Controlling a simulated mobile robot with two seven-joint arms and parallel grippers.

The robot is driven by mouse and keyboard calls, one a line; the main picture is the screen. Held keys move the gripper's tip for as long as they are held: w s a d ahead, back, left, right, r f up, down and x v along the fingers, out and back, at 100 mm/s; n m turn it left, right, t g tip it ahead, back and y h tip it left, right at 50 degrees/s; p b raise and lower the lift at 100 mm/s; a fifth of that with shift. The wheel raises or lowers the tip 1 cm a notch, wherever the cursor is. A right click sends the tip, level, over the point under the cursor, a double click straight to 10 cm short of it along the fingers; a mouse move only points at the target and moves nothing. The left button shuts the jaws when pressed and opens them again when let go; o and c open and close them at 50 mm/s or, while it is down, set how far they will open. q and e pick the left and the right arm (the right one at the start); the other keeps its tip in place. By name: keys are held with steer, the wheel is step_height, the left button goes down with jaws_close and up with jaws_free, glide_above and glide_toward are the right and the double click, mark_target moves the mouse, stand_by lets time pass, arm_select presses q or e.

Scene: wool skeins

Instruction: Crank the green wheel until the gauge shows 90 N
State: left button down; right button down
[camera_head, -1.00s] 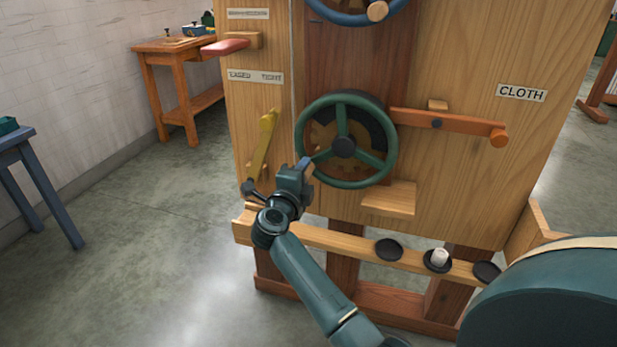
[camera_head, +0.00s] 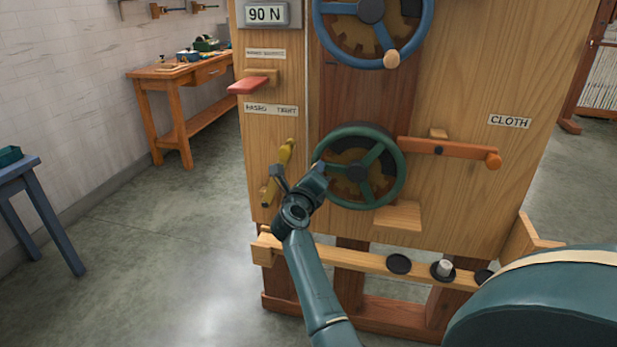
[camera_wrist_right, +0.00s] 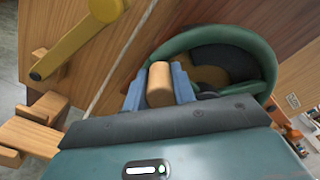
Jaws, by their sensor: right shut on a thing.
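The green wheel (camera_head: 398,190) is mounted low on the wooden panel. Its wooden handle (camera_wrist_right: 159,90) sits between the blue fingers of my right gripper (camera_wrist_right: 159,84) in the right wrist view. In the head view my right gripper (camera_head: 318,170) is at the left side of the wheel's rim, shut on the handle and mostly hiding it. The gauge (camera_head: 266,15) at the top left of the panel reads 90 N. My left gripper is not in view.
A blue wheel (camera_head: 427,40) is above the green one. A yellow lever (camera_head: 278,172) is close left of my gripper, an orange lever (camera_head: 455,152) is to the right. A small wooden shelf (camera_head: 400,214) juts out below the wheel.

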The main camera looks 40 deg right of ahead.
steer(key=shift+r+m, duration=0.4)
steer(key=c, duration=1.1)
jaws_free()
steer(key=shift+c, duration=0.2)
